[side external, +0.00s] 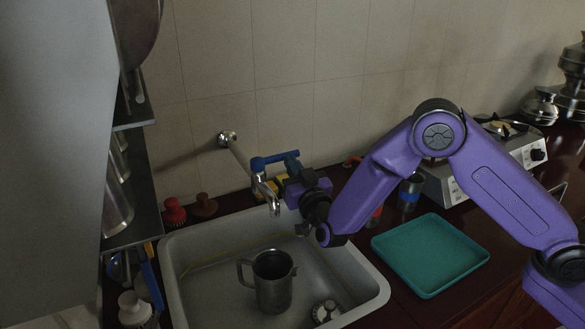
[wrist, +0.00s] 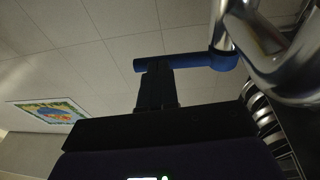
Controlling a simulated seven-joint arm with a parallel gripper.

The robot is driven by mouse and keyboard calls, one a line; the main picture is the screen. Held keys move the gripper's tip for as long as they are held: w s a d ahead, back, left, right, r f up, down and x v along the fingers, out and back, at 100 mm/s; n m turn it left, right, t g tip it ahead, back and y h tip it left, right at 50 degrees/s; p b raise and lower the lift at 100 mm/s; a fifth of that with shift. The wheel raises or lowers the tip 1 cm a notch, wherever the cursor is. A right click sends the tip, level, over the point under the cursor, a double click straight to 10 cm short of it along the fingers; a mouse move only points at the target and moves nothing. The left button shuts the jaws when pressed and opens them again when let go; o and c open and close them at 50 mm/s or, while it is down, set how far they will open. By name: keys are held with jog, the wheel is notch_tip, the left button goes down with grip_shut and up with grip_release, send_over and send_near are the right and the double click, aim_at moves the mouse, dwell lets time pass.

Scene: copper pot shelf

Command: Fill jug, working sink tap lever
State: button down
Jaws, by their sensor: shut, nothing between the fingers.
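The metal jug (side external: 272,284) stands upright in the sink (side external: 184,262), its handle to the left. Its contents are too dark to make out. The wall tap (side external: 262,186) has its spout above the jug's mouth, and no water stream shows between them. The blue tap lever (side external: 266,161) sits on top of the tap and points right. My gripper (side external: 291,161) is shut and empty, with its fingertips at the lever's right end. In the wrist view the fingers (wrist: 157,84) are at the free end of the blue lever (wrist: 195,62); whether they touch it is unclear.
A teal tray (side external: 430,254) lies on the counter right of the sink. A stove (side external: 450,186) stands behind it. A red brush (side external: 174,211) and a brown one (side external: 204,205) stand behind the sink. A shelf (side external: 137,190) and a grey panel (side external: 55,150) close off the left.

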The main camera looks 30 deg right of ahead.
jog(key=shift+d, duration=0.1)
jog(key=d+v, duration=0.1)
jog(key=v, duration=1.3)
